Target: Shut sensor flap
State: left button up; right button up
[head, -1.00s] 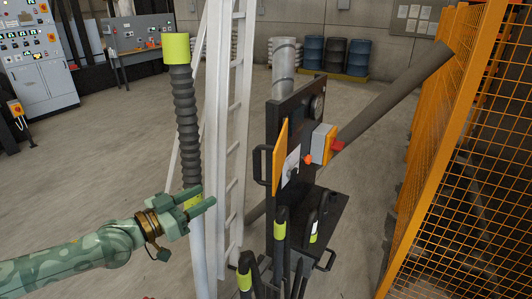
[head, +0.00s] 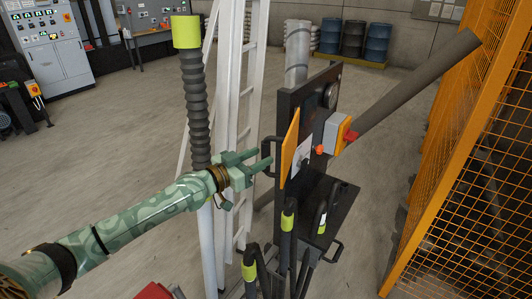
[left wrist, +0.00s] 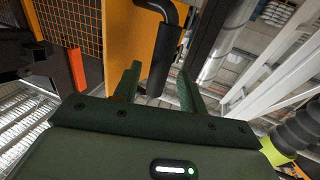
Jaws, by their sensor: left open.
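The sensor flap is an orange-yellow plate (head: 289,148) hinged on a black upright panel (head: 318,100). It stands out from the panel, swung open, with a pale plate (head: 302,157) beside it. In the left wrist view the flap (left wrist: 128,40) fills the upper middle, behind a black bar handle (left wrist: 165,50). My left gripper (head: 263,158) is open and empty, just left of the flap, its fingertips by the black handle (head: 266,143). In the left wrist view the handle lies in line with the gap between the fingers (left wrist: 160,75); contact cannot be told. My right gripper is not in view.
A ribbed black hose with a lime cap (head: 187,32) and a white ladder (head: 232,90) stand close to my left arm. A grey switch box with a red knob (head: 337,133) sits right of the flap. Orange mesh fencing (head: 460,150) closes the right side. Black lime-banded handles (head: 288,222) rise below.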

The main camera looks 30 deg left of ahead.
aim_at(263, 157)
pick_arm(q)
jog(key=shift+x, duration=1.6)
grip_shut()
jog(key=shift+d, duration=0.1)
